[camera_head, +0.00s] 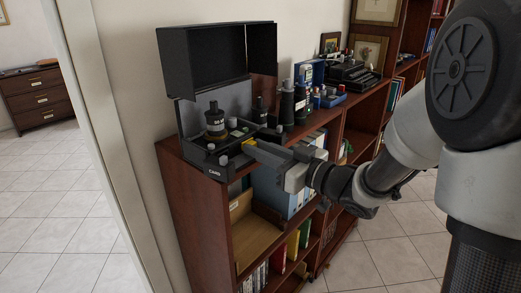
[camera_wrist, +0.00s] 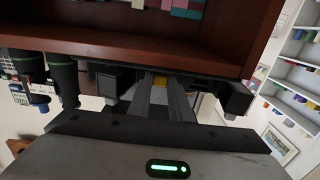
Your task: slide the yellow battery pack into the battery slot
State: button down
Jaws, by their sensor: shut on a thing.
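The yellow battery pack (camera_head: 248,145) is a small yellow patch at the tips of my gripper (camera_head: 257,150), at the right edge of the open dark case (camera_head: 215,171) on the bookcase top. In the wrist view the yellow battery pack (camera_wrist: 160,80) shows between the two fingers of my gripper (camera_wrist: 162,92), which are shut on it. The fingers hide most of the pack. I cannot make out the battery slot in either view, nor whether the pack touches the case.
The case's raised dark lid (camera_head: 205,60) stands above and behind the pack. A black cylinder (camera_head: 215,122) stands inside the case. The floor ahead is clear.

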jog(key=shift+w+a, duration=0.1)
dwell(0.3)
jog(key=c, duration=1.5)
grip_release()
jog(key=shift+c, duration=0.2)
